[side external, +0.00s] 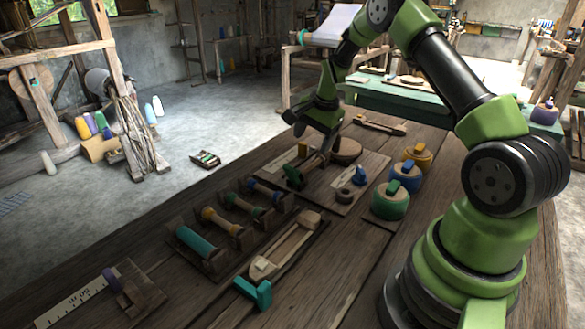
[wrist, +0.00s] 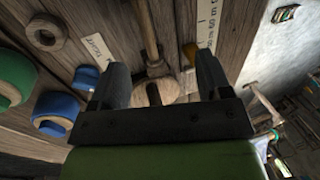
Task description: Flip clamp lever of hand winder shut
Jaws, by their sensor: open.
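My gripper (wrist: 160,72) is open, with its two dark fingers apart and nothing visibly held. Between and beyond the fingers in the wrist view is a round wooden disc (wrist: 158,92) with a wooden bar (wrist: 149,25) running away from it. They look like parts of the hand winder, but I cannot tell which piece is its clamp lever or how it stands. In the side view my gripper (side external: 326,146) is low over the far tool board, close to the wooden disc (side external: 347,149). Its fingertips are hard to make out there.
Several bobbins (side external: 222,221) lie in racks nearer the camera, beside a wooden shuttle (side external: 287,246).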

